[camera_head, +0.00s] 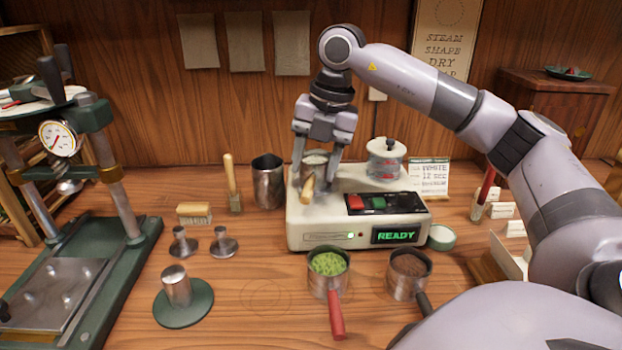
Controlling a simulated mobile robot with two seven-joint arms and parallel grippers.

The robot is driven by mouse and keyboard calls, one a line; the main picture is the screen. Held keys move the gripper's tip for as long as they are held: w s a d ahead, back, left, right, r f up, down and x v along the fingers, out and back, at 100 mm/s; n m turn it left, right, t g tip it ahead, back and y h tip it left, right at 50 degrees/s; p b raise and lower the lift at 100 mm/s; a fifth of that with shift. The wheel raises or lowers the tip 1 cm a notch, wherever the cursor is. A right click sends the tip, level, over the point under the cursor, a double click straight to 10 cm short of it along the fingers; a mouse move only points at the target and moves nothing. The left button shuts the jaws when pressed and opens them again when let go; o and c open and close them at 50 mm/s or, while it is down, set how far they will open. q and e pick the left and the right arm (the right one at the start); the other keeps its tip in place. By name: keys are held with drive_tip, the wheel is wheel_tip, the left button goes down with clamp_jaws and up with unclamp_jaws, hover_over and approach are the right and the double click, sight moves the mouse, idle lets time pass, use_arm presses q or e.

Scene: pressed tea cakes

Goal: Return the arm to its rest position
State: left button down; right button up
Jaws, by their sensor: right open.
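My right arm (510,130) comes in from the right and arches over the back of the table. Its gripper (316,186) points down at the left part of the white steamer machine (312,228), with its fingers apart. A small light-brown wooden handle (307,190) shows between the fingertips. A round metal-rimmed part (315,158) shows behind the fingers. I cannot tell whether the fingers touch either one. The machine's display reads READY (395,235). My left gripper is not in view.
A cup of green leaves (328,264) with a red handle and a cup of brown leaves (408,266) stand in front of the machine. A metal canister (268,182) stands left of it. A green press (122,240) fills the left side.

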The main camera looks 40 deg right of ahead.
drive_tip(key=shift+s+d+r, duration=0.15)
drive_tip(key=shift+r, duration=0.9)
